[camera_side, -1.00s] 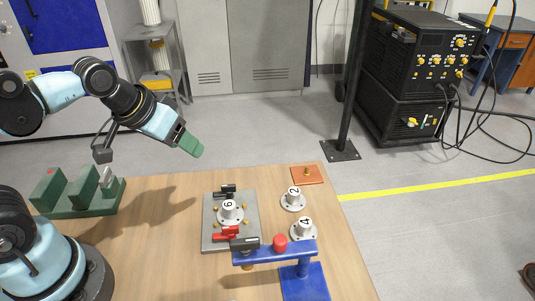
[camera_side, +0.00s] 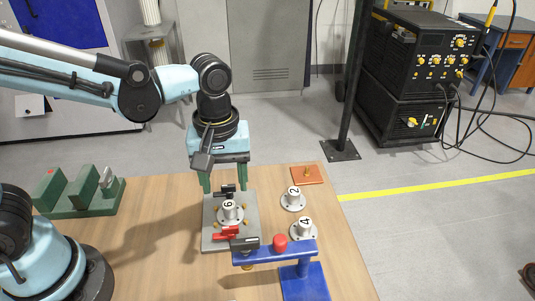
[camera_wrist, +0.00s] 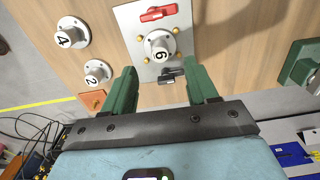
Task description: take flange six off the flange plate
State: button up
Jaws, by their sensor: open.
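Flange six (camera_side: 230,211) is a light grey flange with a round base and a hub marked 6. It sits on the grey flange plate (camera_side: 212,243), among small brass pins. A black clamp (camera_side: 228,190) is on its far side and a red clamp (camera_side: 226,233) on its near side. My gripper (camera_side: 228,186) is open above the far end of the plate, with its green fingers pointing down. In the wrist view, flange six (camera_wrist: 160,46) shows ahead of and between the open fingers (camera_wrist: 163,82). Nothing is between the fingertips.
Flange 2 (camera_side: 293,200) and flange 4 (camera_side: 303,230) stand on the table right of the plate. A blue stand (camera_side: 303,281) with a red knob (camera_side: 280,242) is at the near right. An orange plate (camera_side: 308,174) lies behind. A green rack (camera_side: 83,196) is far left.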

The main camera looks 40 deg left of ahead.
aim_at(229, 204)
jog(key=shift+f, duration=1.5)
jog(key=f, duration=0.4)
jog(key=shift+w+a, duration=0.2)
jog(key=shift+w, duration=0.15)
jog(key=shift+f, duration=0.6)
grip_shut()
